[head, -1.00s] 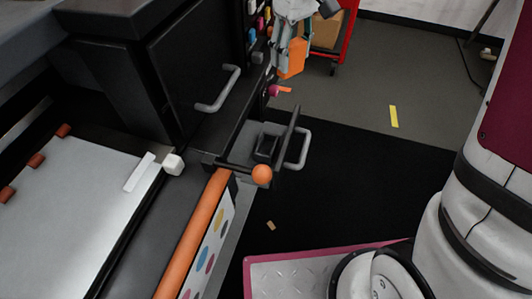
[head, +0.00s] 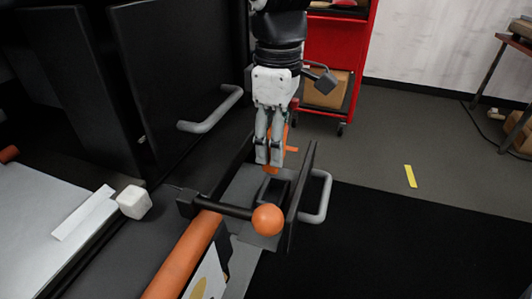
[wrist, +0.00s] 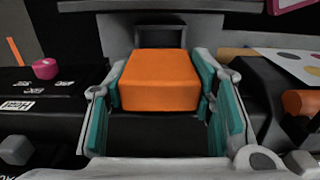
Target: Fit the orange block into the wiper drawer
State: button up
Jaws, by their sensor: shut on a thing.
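The orange block (wrist: 160,82) sits between the teal-padded fingers of my gripper (wrist: 161,100) in the wrist view. In the head view my gripper (head: 269,160) points down over the back of the open wiper drawer (head: 247,190), and only slivers of orange show around the fingers. The drawer has a black front panel (head: 299,200) and a grey handle (head: 322,195). Inside it is a black-framed pocket (wrist: 160,36), seen just beyond the block in the wrist view. Whether the block touches the drawer is hidden.
An orange ball-ended lever (head: 267,219) stands close in front of the drawer. A grey door handle (head: 212,110) juts out at left. A red cart (head: 335,60) stands behind. Floor (head: 375,150) to the right is clear, with a yellow strip (head: 410,176).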

notch_tip(320, 180, down, 10)
jog(key=b, duration=0.4)
jog(key=shift+b, duration=0.3)
jog(key=shift+s+d+f, duration=0.1)
jog(key=shift+s+f, duration=0.1)
jog(key=shift+f, duration=0.5)
jog(key=shift+c, duration=0.3)
jog(key=o, duration=1.2)
jog(key=shift+w+f, duration=0.1)
jog(key=shift+f, duration=0.05)
jog(key=shift+r, duration=0.3)
jog(key=shift+r, duration=0.35)
notch_tip(320, 180, up, 12)
jog(key=p, duration=0.5)
jog(key=shift+r, duration=0.25)
